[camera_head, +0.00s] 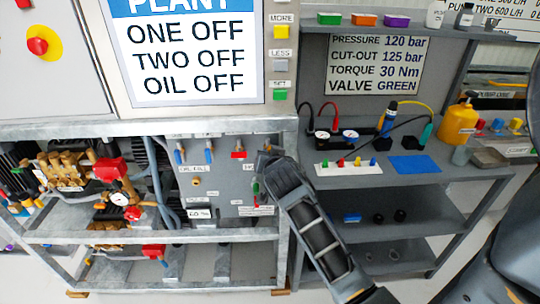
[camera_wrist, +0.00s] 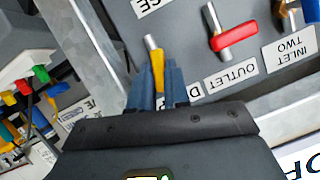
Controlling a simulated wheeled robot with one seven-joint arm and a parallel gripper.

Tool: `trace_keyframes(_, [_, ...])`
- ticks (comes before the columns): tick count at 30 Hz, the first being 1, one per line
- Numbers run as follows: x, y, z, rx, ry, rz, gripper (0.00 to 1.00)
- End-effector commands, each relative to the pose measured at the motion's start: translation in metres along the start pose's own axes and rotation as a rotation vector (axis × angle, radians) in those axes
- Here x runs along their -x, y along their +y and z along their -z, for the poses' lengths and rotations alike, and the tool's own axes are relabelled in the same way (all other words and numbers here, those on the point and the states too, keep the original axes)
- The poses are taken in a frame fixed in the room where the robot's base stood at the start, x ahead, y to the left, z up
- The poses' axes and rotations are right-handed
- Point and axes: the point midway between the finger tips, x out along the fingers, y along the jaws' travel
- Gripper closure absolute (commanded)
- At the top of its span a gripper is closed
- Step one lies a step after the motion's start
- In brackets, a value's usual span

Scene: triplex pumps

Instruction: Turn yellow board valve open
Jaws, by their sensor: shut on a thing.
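The yellow board valve (camera_wrist: 158,66) shows in the wrist view as a yellow lever with a metal stem end, on a grey panel (camera_wrist: 185,20). My gripper (camera_wrist: 159,88) has its two blue fingers on either side of the lever, closed on it. The far end of the lever is hidden between the fingers. A label by the fingers is partly covered; only a "D" reads clearly. In the head view my gripper (camera_head: 264,157) is at the right edge of the panel and hides the yellow valve.
A red-handled valve (camera_wrist: 234,34) labelled OUTLET sits close beside the yellow one, with a blue-handled valve (camera_wrist: 311,10) beyond. A metal frame post (camera_wrist: 92,40) stands on the other side. In the head view, a grey shelf (camera_head: 345,180) with small parts stands to the right.

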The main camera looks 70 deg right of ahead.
Motion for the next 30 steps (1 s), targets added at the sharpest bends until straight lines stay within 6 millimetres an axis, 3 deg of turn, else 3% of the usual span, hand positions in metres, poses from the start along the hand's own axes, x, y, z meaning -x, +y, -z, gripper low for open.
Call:
trace_keyframes(13, [-0.0004,-0.0019,-0.0011,0.238,-0.001,-0.1,1.0])
trace_keyframes(30, [-0.0003,-0.0022,-0.0012,0.286,-0.001,-0.119,1.0])
